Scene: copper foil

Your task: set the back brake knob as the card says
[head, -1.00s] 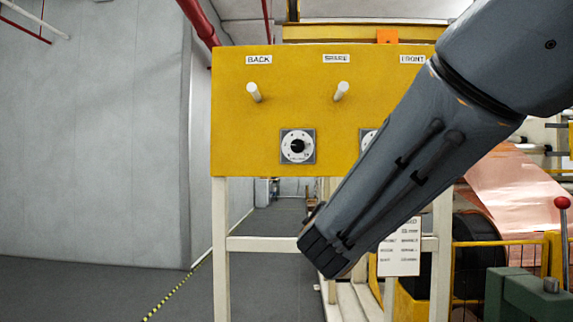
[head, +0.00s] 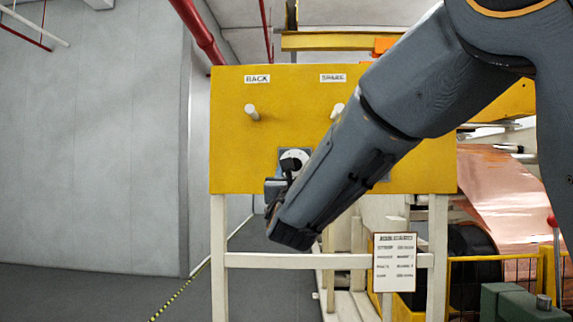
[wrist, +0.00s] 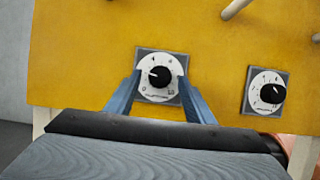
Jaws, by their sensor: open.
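The yellow panel (head: 232,130) carries a left dial (head: 288,156) with a black knob on a white scale; my gripper partly covers it. In the wrist view the left knob (wrist: 159,76) sits between the finger tips, its white mark toward the left. My gripper (wrist: 160,80) is open, one finger on each side of the knob; I cannot tell whether they touch. A second dial (wrist: 268,93) is to the right. The labels BACK (head: 257,78) and SPARE (head: 333,77) are above. The job card (head: 395,262) hangs below the panel, its lines too small to read surely.
White pegs (head: 252,112) stick out of the panel below the labels. Pale frame legs (head: 219,250) hold it up. A copper foil web (head: 500,185), a yellow rail and a green machine part (head: 515,303) are at the right. The floor at left is clear.

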